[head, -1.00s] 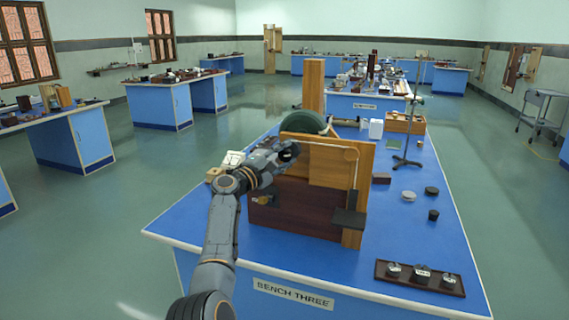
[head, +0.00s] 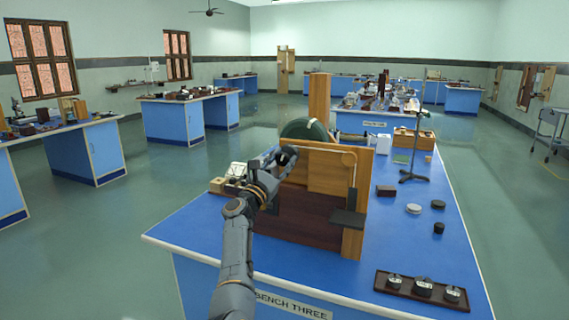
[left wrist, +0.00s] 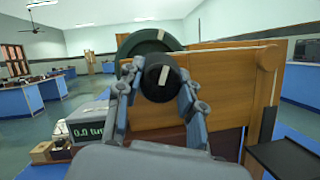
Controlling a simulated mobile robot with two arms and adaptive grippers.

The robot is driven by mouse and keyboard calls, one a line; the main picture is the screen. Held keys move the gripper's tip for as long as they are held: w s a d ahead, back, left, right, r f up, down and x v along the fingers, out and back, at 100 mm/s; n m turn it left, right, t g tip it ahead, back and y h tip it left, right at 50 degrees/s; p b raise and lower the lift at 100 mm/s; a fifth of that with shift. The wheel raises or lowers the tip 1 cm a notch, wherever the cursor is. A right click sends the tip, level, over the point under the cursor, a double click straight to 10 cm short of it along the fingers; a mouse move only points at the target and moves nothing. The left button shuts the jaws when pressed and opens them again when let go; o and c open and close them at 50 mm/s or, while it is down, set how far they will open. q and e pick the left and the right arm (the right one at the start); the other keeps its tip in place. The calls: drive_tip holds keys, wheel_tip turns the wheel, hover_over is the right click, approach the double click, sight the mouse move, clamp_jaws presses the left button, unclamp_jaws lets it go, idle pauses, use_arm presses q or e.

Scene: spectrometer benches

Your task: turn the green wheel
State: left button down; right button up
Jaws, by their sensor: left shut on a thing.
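The dark green wheel (head: 304,129) stands upright behind the top edge of the wooden panel (head: 327,173) on the near bench. It also shows in the left wrist view (left wrist: 150,41), with a pale mark at its top; its lower part is hidden by the panel and a black knob. My left gripper (head: 284,157) is at the panel's upper left. In the left wrist view its fingers (left wrist: 158,88) are shut on the round black knob (left wrist: 163,77), one on each side. The knob bears a white mark, tilted slightly right of upright. My right gripper is not in view.
A grey box (left wrist: 88,128) with a green readout, partly cut off by my gripper, stands left of the panel. A dark shelf (head: 348,219) juts from the panel's right. A weight tray (head: 420,290) lies at the front right.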

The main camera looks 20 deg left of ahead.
use_arm(q)
drive_tip(key=shift+d+n, duration=0.1)
drive_tip(key=shift+n, duration=0.6)
drive_tip(key=shift+n+y, duration=0.5)
drive_tip(key=shift+n, duration=0.1)
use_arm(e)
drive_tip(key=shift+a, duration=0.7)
use_arm(q)
drive_tip(key=shift+r, duration=0.1)
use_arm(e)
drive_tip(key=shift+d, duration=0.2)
use_arm(q)
drive_tip(key=c, duration=0.8)
unclamp_jaws()
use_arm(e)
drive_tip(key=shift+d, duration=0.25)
use_arm(q)
drive_tip(key=v, duration=1.2)
drive_tip(key=shift+w+f, duration=0.1)
drive_tip(key=shift+f, duration=0.15)
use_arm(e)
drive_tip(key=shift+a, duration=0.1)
